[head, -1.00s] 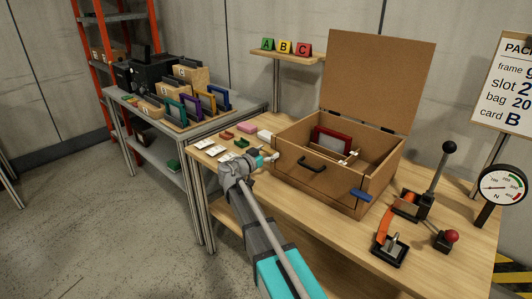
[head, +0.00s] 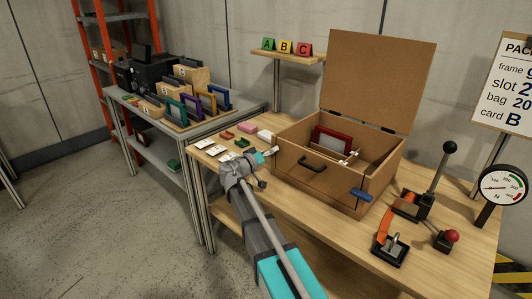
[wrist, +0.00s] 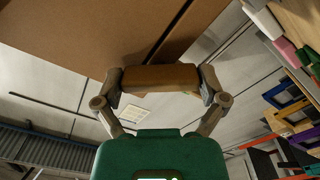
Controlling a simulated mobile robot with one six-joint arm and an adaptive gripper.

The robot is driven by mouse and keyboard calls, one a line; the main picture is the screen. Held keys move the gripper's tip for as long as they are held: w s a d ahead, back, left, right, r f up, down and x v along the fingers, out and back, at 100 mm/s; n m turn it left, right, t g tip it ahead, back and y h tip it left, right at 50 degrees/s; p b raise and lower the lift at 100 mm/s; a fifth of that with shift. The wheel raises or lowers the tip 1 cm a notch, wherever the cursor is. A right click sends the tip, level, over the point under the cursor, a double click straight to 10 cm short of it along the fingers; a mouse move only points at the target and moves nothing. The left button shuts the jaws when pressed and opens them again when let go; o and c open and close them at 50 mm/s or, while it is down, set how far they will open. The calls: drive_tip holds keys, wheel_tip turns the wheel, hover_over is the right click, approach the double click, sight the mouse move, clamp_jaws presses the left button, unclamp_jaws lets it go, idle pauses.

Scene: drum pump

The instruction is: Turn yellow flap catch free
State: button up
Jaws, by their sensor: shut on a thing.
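The brown box (head: 305,184) stands on the wooden bench with its lid (head: 375,80) raised. My gripper (head: 266,154) is at the box's left side in the head view. In the wrist view my gripper (wrist: 160,78) is shut on a short ochre block, which I take to be the yellow flap catch (wrist: 158,77); it looks brownish in shadow. The block spans between both fingertips, just under the box's dark edge. In the head view the catch cannot be made out; my gripper and the box hide it.
A black handle (head: 312,163) is on the box front and a blue piece (head: 361,195) at its right corner. A red frame (head: 332,140) stands inside. A lever (head: 437,185) and a gauge (head: 503,184) are at right. Cards and small blocks lie left of the box.

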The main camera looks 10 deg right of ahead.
drive_tip(key=n, duration=0.5)
drive_tip(key=shift+d+n, duration=0.15)
drive_tip(key=shift+n, duration=0.15)
drive_tip(key=n, duration=0.5)
drive_tip(key=shift+s, duration=0.1)
drive_tip(key=o, duration=0.8)
